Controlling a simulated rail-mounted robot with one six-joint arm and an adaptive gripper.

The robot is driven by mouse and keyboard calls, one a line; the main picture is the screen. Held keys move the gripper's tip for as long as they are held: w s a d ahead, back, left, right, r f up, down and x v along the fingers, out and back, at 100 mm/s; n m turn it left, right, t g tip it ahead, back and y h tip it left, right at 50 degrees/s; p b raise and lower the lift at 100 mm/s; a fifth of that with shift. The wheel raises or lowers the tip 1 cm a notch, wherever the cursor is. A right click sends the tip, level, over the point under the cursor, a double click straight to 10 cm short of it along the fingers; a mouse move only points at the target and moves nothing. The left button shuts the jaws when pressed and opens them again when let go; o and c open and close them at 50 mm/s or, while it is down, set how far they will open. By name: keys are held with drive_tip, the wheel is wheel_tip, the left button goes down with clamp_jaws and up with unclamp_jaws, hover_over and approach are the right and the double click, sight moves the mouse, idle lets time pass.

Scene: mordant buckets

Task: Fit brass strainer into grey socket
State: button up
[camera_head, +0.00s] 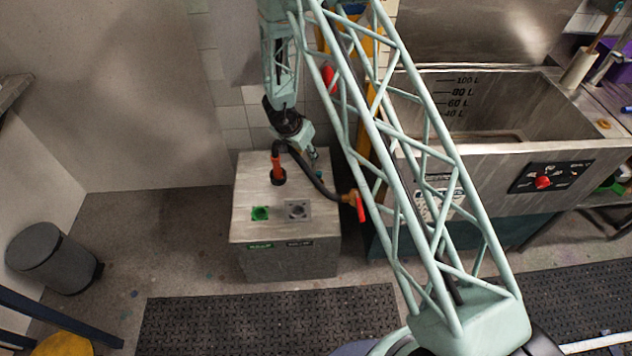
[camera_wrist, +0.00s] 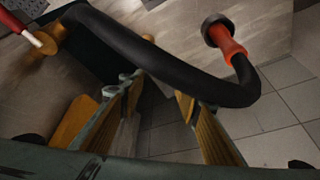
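I cannot make out a brass strainer for certain in either view. The grey socket (camera_head: 298,210) is a square plate with a dark round centre on the cabinet's top, right of a green socket (camera_head: 260,213). My gripper (camera_head: 305,140) is over the back of the cabinet, behind the sockets. In the wrist view my gripper (camera_wrist: 158,88) has its two yellow-padded fingers apart, with nothing visible between them. A black hose (camera_wrist: 160,62) crosses just past the fingertips; I cannot tell whether they touch it.
The hose's red-orange end (camera_head: 278,170) stands upright on the cabinet (camera_head: 285,262). A brass valve with a red handle (camera_head: 360,208) sits at the cabinet's right. A steel tank (camera_head: 480,160) stands right, a grey bin (camera_head: 45,255) left. The cabinet's front left top is clear.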

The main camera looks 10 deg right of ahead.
drive_tip(key=shift+s+d+f+m+g, duration=0.15)
drive_tip(key=shift+s+d+m, duration=0.1)
drive_tip(key=shift+s, duration=0.2)
drive_tip(key=shift+s+d+f+m+g, duration=0.1)
drive_tip(key=shift+s+m, duration=0.1)
drive_tip(key=shift+s, duration=0.25)
drive_tip(key=shift+s+d+f+m+g, duration=0.15)
drive_tip(key=shift+s+d+m, duration=0.1)
drive_tip(key=shift+s, duration=0.2)
drive_tip(key=b, duration=0.3)
approach(319, 172)
drive_tip(key=shift+x, duration=2.5)
drive_tip(key=shift+a, duration=0.1)
drive_tip(key=shift+f, duration=0.1)
drive_tip(key=shift+b+x, duration=1.25)
drive_tip(key=shift+x, duration=1.3)
clamp_jaws()
